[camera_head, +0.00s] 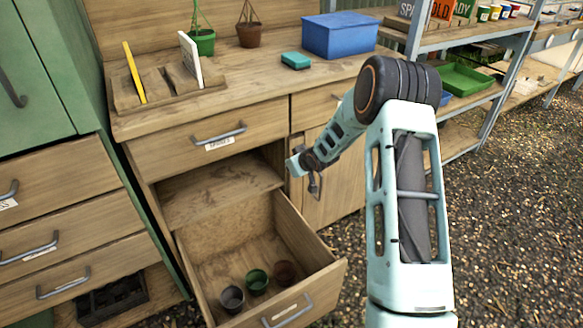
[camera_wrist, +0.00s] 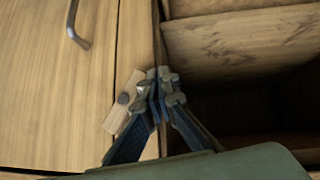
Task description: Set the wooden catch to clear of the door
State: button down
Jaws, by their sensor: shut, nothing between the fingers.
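The wooden catch (camera_wrist: 123,112) is a short pale bar with a dark round pivot, seen in the wrist view on the narrow post beside the door (camera_wrist: 60,100). It is tilted, its upper end leaning right and its lower end at the door's edge, seeming to overlap it slightly. My gripper (camera_wrist: 160,82) is shut and empty, its fingertips just right of the catch's upper end. I cannot tell whether they touch it. In the head view my gripper (camera_head: 313,186) is in front of the post beside the door (camera_head: 340,185), and the catch cannot be made out.
An open drawer (camera_head: 310,268) holding several small pots juts out below left of my gripper. An open compartment (camera_head: 215,195) is above it. The bench top (camera_head: 255,75) carries a blue box (camera_head: 340,35) and a green sponge-like block (camera_head: 296,61). Gravel floor lies right.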

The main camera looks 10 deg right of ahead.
jog(key=shift+r+p, duration=0.65)
jog(key=shift+r, duration=0.15)
